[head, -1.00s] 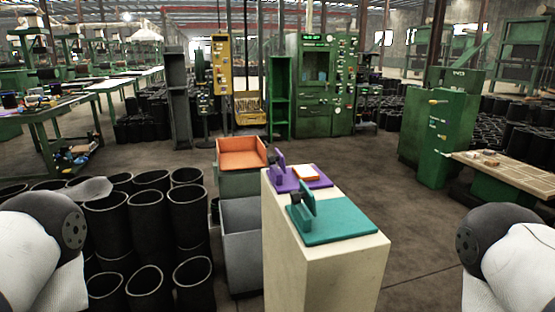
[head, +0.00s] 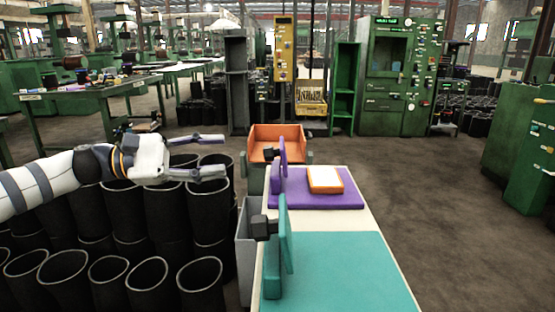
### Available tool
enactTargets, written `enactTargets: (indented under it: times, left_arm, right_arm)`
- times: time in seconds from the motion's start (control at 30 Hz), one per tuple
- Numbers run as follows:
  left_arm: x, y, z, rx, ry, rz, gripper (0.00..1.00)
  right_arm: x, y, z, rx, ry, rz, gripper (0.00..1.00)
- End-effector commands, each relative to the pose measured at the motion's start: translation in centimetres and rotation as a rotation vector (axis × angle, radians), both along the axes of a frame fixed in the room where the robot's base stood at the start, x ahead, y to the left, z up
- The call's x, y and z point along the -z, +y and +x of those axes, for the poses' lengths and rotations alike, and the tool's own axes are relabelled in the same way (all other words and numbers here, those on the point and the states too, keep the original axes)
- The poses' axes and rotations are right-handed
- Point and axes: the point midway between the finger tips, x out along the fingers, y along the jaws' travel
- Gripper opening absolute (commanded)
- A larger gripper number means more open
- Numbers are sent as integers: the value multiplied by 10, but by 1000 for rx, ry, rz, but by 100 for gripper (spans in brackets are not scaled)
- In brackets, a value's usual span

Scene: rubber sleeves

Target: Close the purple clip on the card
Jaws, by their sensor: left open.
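The purple clip (head: 310,200) lies on a pale pedestal (head: 358,215). Its jaw plate (head: 283,165) stands upright at the left end, so the clip is open. An orange-edged white card (head: 324,180) lies flat on its purple base. A teal clip (head: 340,270) sits nearer on the same pedestal, with its plate (head: 283,240) also upright. My left gripper (head: 222,155) comes in from the left, open and empty, its fingers pointing right above the black sleeves. It is left of the purple clip and apart from it. My right gripper is not in view.
Black rubber sleeves (head: 165,205) stand in rows below my left arm. An orange tray (head: 277,140) stands behind the pedestal and a grey bin (head: 245,250) at its left side. Floor to the right of the pedestal is clear. Green machines (head: 398,75) stand farther back.

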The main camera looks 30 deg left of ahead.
Motion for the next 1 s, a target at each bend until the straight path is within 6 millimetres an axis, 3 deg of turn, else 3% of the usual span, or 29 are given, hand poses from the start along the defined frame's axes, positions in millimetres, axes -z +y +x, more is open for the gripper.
enactTargets:
  times: [0.1,0.3,0.7,0.9,1.0]
  left_arm:
    - [7,-26,22,7,9,4,42]
    - [6,-58,50,4,8,3,42]
    - [2,-69,60,1,3,2,42]
    - [2,-69,60,1,3,2,0]
    - [2,-69,60,1,3,2,0]
  right_arm:
    - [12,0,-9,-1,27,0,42]
    - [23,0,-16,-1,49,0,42]
    - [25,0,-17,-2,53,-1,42]
    - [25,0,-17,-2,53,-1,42]
    - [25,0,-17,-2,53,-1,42]
